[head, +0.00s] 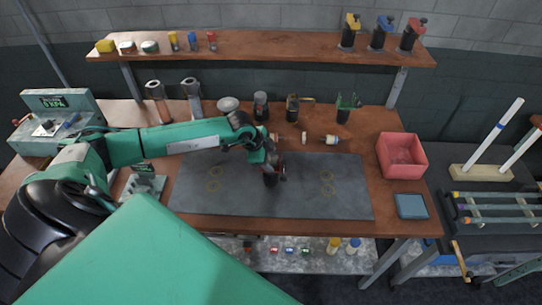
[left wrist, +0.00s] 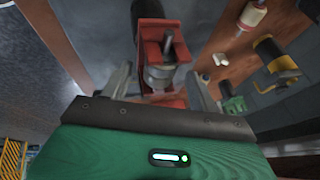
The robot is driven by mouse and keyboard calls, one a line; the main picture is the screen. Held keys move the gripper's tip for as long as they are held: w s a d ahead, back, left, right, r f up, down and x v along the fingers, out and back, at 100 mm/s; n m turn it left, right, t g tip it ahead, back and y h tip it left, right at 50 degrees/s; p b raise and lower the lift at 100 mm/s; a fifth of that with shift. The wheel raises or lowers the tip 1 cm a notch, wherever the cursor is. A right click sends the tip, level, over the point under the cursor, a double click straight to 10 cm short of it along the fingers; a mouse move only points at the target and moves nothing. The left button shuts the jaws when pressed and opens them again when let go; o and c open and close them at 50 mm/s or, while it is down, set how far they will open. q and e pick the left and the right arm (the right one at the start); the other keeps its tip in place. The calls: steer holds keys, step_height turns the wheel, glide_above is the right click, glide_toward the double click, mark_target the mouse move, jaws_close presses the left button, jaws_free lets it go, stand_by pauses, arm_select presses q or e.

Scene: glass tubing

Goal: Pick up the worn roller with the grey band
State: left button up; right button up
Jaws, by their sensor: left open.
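In the head view the gripper and a dark, reddish shape overlap there. A pale roller-like piece (head: 331,139) lies behind the mat. My right gripper is not in view.
A small pale piece (head: 304,137) lies behind the mat. Dark canisters (head: 261,105) and a green-topped holder (head: 345,112) stand further back. A red bin (head: 402,155) and a blue-grey pad (head: 411,206) are at the right. The mat's right part is clear.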

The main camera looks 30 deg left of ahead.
arm_select(q)
steer(key=shift+w+d+f, duration=0.15)
steer(key=shift+w+f, duration=0.1)
steer(key=shift+f, duration=0.25)
steer(key=c, duration=1.1)
